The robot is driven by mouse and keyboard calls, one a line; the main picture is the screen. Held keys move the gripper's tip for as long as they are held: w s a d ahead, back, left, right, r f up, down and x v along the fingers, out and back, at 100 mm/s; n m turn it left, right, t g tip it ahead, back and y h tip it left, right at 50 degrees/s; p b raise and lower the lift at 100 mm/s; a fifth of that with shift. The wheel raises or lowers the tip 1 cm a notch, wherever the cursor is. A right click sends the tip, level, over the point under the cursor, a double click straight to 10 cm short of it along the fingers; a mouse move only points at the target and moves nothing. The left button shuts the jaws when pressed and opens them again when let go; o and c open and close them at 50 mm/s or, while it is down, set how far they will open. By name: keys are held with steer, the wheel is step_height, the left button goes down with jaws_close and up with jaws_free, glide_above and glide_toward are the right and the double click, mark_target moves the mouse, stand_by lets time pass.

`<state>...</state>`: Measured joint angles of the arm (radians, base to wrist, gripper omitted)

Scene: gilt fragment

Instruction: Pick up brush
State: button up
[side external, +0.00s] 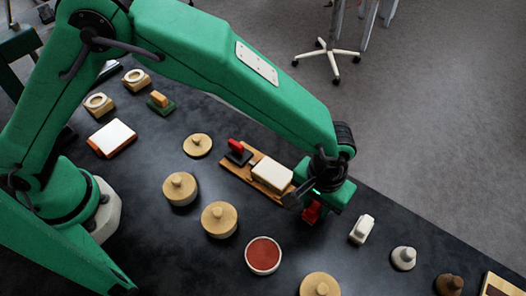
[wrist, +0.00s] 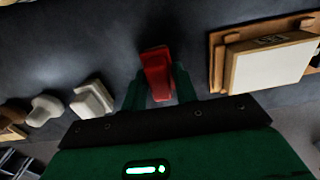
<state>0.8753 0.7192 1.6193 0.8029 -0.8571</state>
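My gripper (wrist: 158,76) points down over the dark table, low beside a wooden board. A red block-like object (wrist: 157,72) sits between its two green fingers, with one finger close along each side. I cannot tell if the fingers press on it or if it rests on the table. In the side external view this red object (side external: 312,211) shows partly under my gripper (side external: 316,208), which hides its top. No bristles show on it, so I cannot tell if it is the brush.
The wooden board (side external: 234,168) carries a pale block (side external: 272,174) and a red-handled black piece (side external: 239,153). A white piece (side external: 361,229) stands to the right. Round lidded pots (side external: 219,219) and a red-topped dish (side external: 263,255) stand in front. The table's far edge is close.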

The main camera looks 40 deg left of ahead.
mark_target(316, 206)
steer(key=shift+c, duration=0.5)
steer(key=shift+r, duration=0.2)
steer(key=shift+r, duration=0.55)
steer(key=r, duration=0.3)
steer(key=shift+s+d+r, duration=0.1)
steer(key=shift+s, duration=0.3)
steer(key=s+d+r, duration=0.1)
steer(key=s+r, duration=0.5)
steer(key=s, duration=0.4)
steer(key=shift+s+d+r, duration=0.2)
steer(key=shift+s+d, duration=0.1)
steer(key=shift+s, duration=0.05)
